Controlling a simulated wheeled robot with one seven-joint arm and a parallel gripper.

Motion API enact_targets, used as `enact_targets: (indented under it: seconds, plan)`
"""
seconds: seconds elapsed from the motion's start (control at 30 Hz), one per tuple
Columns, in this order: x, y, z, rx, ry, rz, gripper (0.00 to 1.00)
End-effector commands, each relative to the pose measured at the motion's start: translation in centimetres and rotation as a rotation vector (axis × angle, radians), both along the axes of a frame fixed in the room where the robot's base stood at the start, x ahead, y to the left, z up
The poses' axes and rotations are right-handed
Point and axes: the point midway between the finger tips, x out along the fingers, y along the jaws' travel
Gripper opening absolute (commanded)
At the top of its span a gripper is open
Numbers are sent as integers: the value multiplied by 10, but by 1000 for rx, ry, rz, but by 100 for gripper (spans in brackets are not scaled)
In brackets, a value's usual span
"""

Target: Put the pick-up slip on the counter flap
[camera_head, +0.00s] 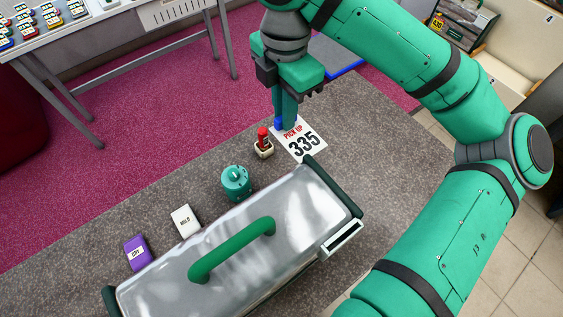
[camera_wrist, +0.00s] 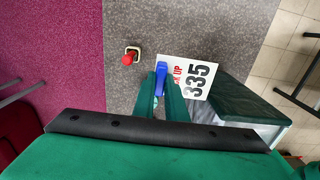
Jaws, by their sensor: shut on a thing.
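In the wrist view the slip (camera_wrist: 198,79) lies just beyond my gripper (camera_wrist: 163,80), whose green fingers are shut on a blue piece (camera_wrist: 161,75) at the slip's edge. I cannot tell whether the slip touches the surface. The grey speckled surface (camera_head: 352,105) runs under and past the slip; I cannot make out which part is the flap.
A red stamp (camera_head: 263,139) in a pale holder stands close left of the slip. A teal round object (camera_head: 236,182), a silver case with a green handle (camera_head: 231,247), a white block (camera_head: 186,220) and a purple block (camera_head: 138,252) stand nearer. The surface right of the slip is clear.

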Motion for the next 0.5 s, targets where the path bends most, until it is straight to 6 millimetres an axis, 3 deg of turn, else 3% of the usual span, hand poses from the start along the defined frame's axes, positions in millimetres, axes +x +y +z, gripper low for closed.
enact_targets:
  seconds: [0.5]
  plan:
    - [-1, 3, -120, 0, 3, 7, 0]
